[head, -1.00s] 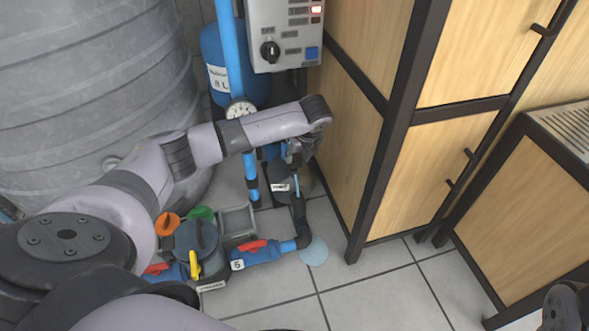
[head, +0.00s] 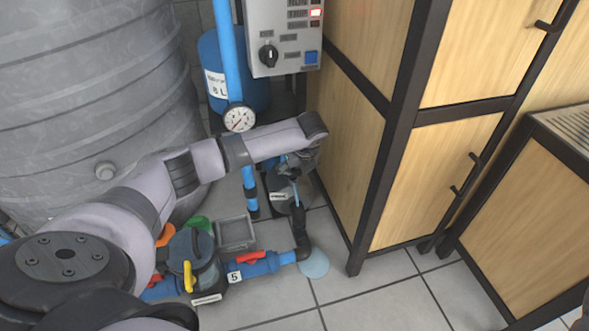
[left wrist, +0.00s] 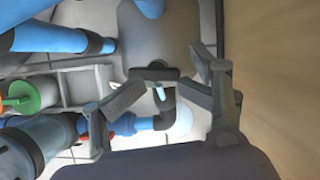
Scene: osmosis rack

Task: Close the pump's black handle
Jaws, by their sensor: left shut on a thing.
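The pump (head: 279,198) is a dark grey unit with a white label, standing on the floor left of the wooden cabinet in the head view. In the left wrist view its grey body (left wrist: 158,35) fills the upper middle. My left gripper (head: 291,166) reaches over the pump from above, its fingers partly hidden by my arm in the head view. My right gripper is not in view.
The wooden cabinet (head: 345,140) stands close on the right. A blue pipe with a red-handled valve (head: 252,264), a grey tray (head: 236,235) and a gauge (head: 239,117) are to the left. A puddle (head: 314,264) lies on the floor; tiles on the right are clear.

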